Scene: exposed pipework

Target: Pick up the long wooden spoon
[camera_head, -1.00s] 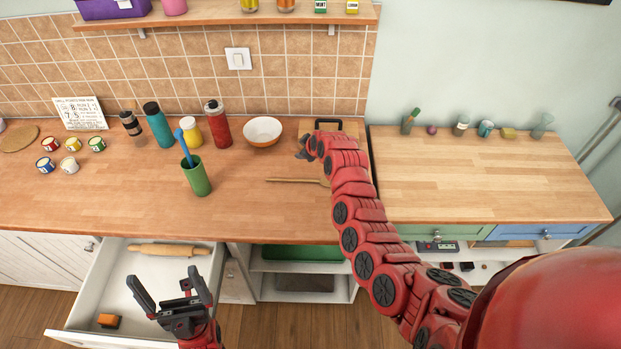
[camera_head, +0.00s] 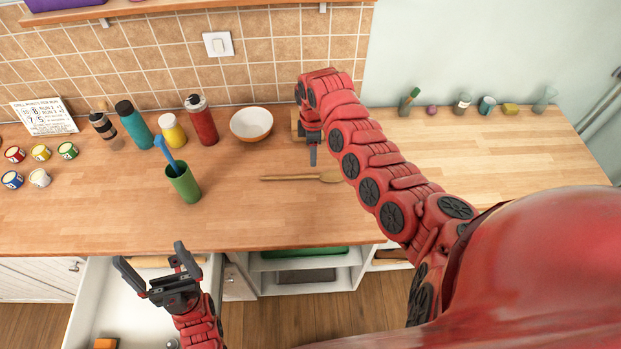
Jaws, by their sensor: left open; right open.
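The long wooden spoon (camera_head: 292,178) lies flat on the wooden counter, its thin handle pointing left and its wider head at the right, close to my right arm. My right gripper (camera_head: 313,155) hangs pointing down just behind the spoon, apart from it as far as I can tell. Its fingers are seen nearly edge-on and it holds nothing visible. My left gripper (camera_head: 160,262) is open and empty, in front of the counter and over the open drawer.
A green cup (camera_head: 183,186) with a blue utensil stands left of the spoon. A white and orange bowl (camera_head: 251,123), a red bottle (camera_head: 202,122) and other bottles stand behind. The open drawer (camera_head: 95,300) juts out below. The counter in front of the spoon is clear.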

